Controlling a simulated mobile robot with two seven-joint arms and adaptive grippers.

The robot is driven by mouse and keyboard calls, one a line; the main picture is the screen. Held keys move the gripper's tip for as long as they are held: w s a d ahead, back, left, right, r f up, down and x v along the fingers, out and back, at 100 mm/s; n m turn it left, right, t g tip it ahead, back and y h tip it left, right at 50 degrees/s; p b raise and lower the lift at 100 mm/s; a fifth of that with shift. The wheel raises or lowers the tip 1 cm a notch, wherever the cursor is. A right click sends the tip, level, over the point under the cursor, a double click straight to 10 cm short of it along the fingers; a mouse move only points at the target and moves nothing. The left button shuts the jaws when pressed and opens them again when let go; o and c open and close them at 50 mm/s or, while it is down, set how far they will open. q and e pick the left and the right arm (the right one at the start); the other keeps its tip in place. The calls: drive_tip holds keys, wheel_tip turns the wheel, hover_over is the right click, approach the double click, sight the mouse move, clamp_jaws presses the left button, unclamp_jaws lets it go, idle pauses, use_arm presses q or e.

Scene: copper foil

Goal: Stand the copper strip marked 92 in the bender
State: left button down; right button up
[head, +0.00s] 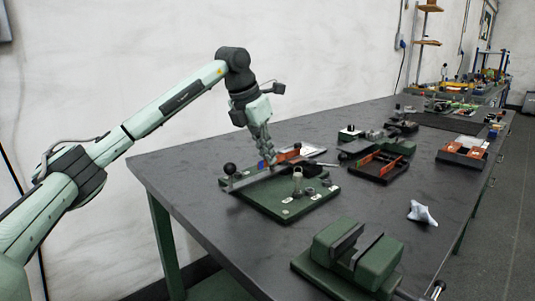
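My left gripper (265,153) points down over the back of a green base plate (284,210) with a dark bar, a black ball knob and a grey upright post on it. This plate looks like the bender. A copper-coloured piece (289,153) shows right beside the fingertips, with a small blue patch next to it. I cannot tell whether the fingers hold it, and no number is readable. More copper-coloured strips (368,160) lie in a dark tray in the middle of the table. My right gripper is not in view.
A green vise (366,262) stands at the table's near edge. A crumpled white cloth (422,213) lies to its right. A tray with copper-coloured pieces (466,152) is farther back right. The dark table (190,183) has bare room at its left end.

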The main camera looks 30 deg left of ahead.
use_arm(q)
drive_tip(key=shift+f, duration=0.45)
idle(0.3)
drive_tip(key=shift+r, duration=0.3)
idle(0.8)
drive_tip(key=shift+f, duration=0.3)
idle(0.5)
drive_tip(key=shift+r+p, duration=0.3)
drive_tip(key=shift+p, duration=0.25)
idle(0.3)
drive_tip(key=shift+f, duration=0.3)
idle(0.4)
drive_tip(key=shift+r+p, duration=0.3)
idle(0.8)
drive_tip(key=c, duration=2)
unclamp_jaws()
drive_tip(key=shift+c, duration=0.2)
